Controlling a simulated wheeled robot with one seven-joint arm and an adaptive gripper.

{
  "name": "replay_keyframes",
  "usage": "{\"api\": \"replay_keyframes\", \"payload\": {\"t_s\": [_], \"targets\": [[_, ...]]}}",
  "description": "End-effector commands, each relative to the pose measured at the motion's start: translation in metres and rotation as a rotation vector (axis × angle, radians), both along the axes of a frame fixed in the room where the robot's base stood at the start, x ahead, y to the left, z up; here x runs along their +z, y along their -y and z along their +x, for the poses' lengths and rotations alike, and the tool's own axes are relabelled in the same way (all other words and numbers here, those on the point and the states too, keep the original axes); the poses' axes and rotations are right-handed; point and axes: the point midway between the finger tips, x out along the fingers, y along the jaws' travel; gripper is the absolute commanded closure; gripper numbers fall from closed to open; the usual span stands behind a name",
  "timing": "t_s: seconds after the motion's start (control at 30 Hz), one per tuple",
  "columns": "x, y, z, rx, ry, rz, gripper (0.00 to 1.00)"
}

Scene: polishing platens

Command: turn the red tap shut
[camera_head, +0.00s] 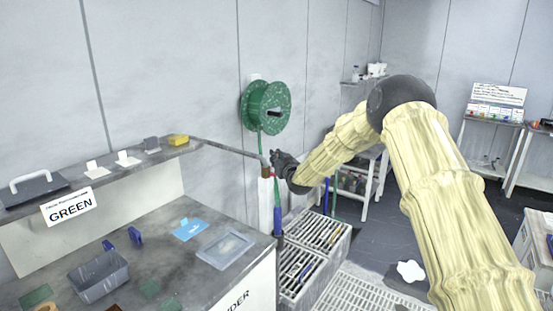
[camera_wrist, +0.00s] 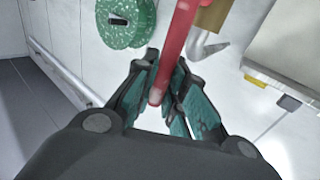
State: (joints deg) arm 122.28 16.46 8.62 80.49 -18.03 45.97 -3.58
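The red tap shows in the wrist view as a long red handle (camera_wrist: 178,45) slanting down from the top edge, with a brass-coloured body (camera_wrist: 212,16) beside it. In the head view the tap (camera_head: 265,172) is small, at the end of the grey pipe, and partly hidden by my gripper. My gripper (camera_wrist: 167,68) has its teal-padded fingers drawn in on both sides of the handle. They look shut on it, with the handle's free end between them. In the head view my gripper (camera_head: 275,161) is at the pipe's end.
A green reel (camera_head: 266,105) hangs on the wall behind the tap. The grey pipe (camera_head: 228,149) runs left to a shelf. A bench (camera_head: 205,215) with a grey tub (camera_head: 98,278) stands at left. Below the tap are grated units (camera_head: 322,232). Open floor (camera_head: 385,218) lies beyond.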

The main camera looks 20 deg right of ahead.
Motion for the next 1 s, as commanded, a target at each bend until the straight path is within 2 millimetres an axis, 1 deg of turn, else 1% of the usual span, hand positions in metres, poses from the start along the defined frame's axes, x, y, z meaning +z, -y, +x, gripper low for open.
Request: {"api": "replay_keyframes", "payload": {"t_s": [0.47,0.67,1.0], "targets": [[-0.003,-0.003,-0.002,0.0,0.026,-0.034,1.0],[-0.007,-0.009,-0.005,0.001,0.078,-0.1,1.0],[-0.012,-0.022,-0.013,0.001,0.207,-0.263,1.0]]}}
